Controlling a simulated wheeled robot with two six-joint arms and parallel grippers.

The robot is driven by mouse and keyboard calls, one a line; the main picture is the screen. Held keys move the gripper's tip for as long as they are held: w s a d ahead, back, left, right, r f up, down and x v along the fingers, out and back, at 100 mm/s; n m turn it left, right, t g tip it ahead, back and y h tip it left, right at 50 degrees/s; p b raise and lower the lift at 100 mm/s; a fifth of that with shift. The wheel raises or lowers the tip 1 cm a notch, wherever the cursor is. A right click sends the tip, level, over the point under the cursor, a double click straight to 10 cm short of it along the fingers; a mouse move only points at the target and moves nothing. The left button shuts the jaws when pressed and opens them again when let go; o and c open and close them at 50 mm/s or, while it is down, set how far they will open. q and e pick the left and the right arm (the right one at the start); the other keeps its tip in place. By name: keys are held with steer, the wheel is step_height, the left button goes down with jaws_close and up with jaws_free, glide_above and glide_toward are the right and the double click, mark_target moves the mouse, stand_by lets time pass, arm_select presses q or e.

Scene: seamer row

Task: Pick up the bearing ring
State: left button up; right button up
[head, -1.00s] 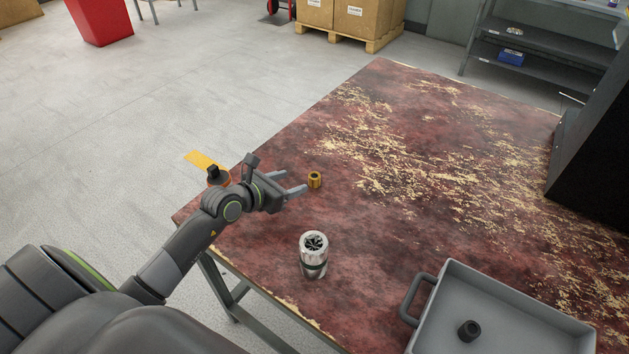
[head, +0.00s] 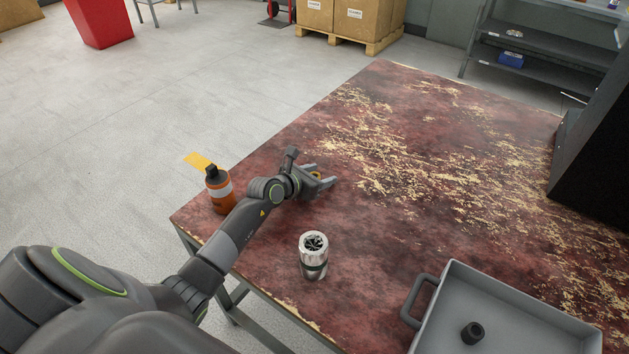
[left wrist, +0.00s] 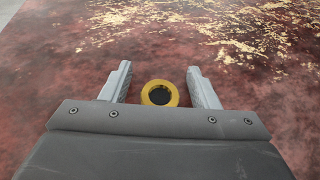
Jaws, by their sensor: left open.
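The bearing ring (left wrist: 147,94) is a small brass-yellow ring with a dark centre, upright on the worn red table. My right gripper is not in view.
A silver metal cylinder (head: 314,262) stands nearer the front edge. An orange bottle (head: 219,197) with a black cap stands at the left corner. A grey tray (head: 440,335) holding a small black part (head: 472,332) is at front right. The table's middle is clear.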

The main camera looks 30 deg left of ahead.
arm_select(q)
steer(key=c, duration=1)
